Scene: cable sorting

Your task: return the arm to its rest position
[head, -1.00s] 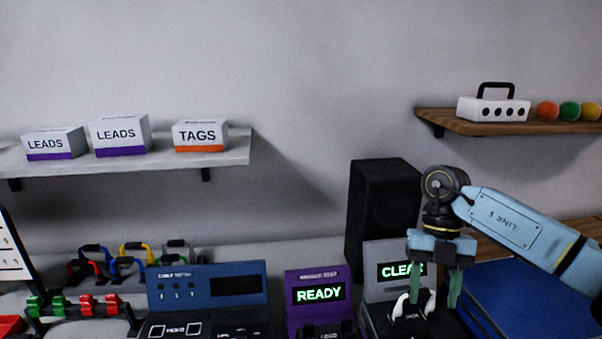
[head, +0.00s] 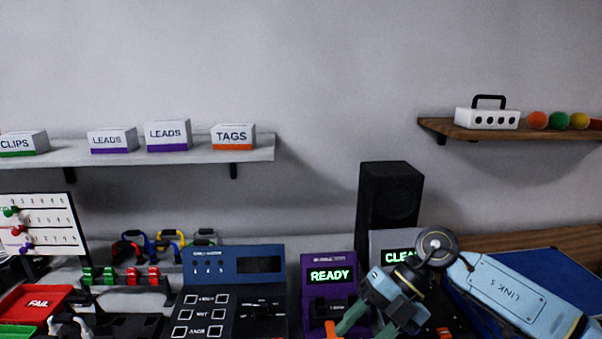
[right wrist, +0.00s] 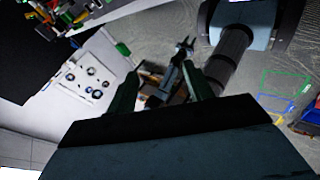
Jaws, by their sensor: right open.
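My right arm (head: 518,290) comes in from the right in the head view, low over the front of the stations. My right gripper (head: 364,330) is tilted, its green fingers pointing down and left, in front of the purple station (head: 329,262) marked READY and the grey station (head: 380,238) whose screen it partly covers. In the right wrist view the two fingers of the right gripper (right wrist: 160,88) stand apart with nothing held between them. My left gripper does not show in the head view.
A blue station (head: 232,262) stands left of the purple one. A red FAIL tray (head: 32,303), a coloured-peg board (head: 45,218) and several coloured cable loops lie farther left. A black speaker (head: 388,205) stands behind. Shelves with boxes (head: 167,135) are above. A blue mat (head: 545,262) lies right.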

